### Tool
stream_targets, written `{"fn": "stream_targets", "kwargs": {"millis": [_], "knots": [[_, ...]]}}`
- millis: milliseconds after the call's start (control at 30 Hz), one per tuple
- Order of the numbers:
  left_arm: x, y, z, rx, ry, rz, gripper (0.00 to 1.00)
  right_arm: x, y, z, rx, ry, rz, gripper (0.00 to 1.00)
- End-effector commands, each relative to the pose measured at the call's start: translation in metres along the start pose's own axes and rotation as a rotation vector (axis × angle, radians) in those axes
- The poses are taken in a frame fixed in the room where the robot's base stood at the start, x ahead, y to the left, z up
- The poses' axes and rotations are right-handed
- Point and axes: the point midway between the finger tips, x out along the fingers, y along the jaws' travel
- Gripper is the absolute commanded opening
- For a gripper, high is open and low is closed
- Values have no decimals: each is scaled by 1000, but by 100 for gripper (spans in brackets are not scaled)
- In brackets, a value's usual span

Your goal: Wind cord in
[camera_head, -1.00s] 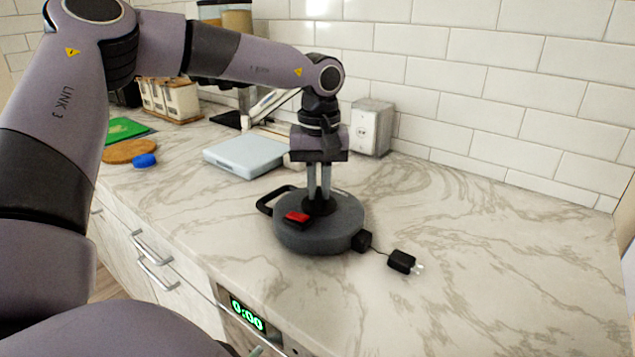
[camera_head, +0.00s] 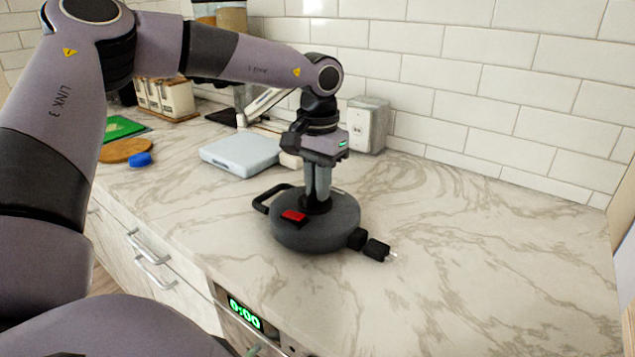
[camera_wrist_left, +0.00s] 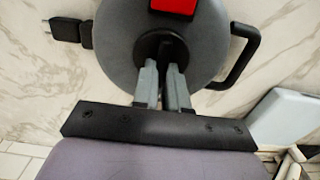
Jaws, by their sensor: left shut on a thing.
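A round grey cord reel (camera_head: 318,228) lies flat on the marble counter, with a black loop handle (camera_head: 262,204) at its left and a red button (camera_head: 294,216) on top. A black plug (camera_head: 377,250) with metal prongs sits close against the reel's outlet at the right; almost no cord shows between them. My left gripper (camera_head: 317,200) points down from above and is shut on the black knob (camera_head: 316,207) at the reel's middle. The left wrist view shows both fingers (camera_wrist_left: 164,88) on this knob, and the plug (camera_wrist_left: 64,29) beside the reel. My right gripper is out of view.
A pale blue-grey scale-like box (camera_head: 240,154) lies behind and left of the reel. A wall outlet box (camera_head: 367,125) stands at the tiled wall. A blue cap (camera_head: 139,160) and a round wooden board (camera_head: 125,150) lie far left. The counter to the right is clear.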

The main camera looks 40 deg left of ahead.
Motion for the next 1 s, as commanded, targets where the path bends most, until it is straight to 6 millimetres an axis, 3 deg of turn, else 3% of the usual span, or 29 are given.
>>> {"fn": "stream_targets", "kwargs": {"millis": [467,500,567,600,867,1000], "knots": [[-1,0,0,18,2,0,0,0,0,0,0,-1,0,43],[-1,0,0,18,2,0,16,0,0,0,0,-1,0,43],[-1,0,0,17,2,0,35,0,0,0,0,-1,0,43],[-1,0,0,17,2,0,38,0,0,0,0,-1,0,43],[-1,0,0,15,1,0,38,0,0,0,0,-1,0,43],[-13,1,-1,16,4,0,38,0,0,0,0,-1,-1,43]]}}
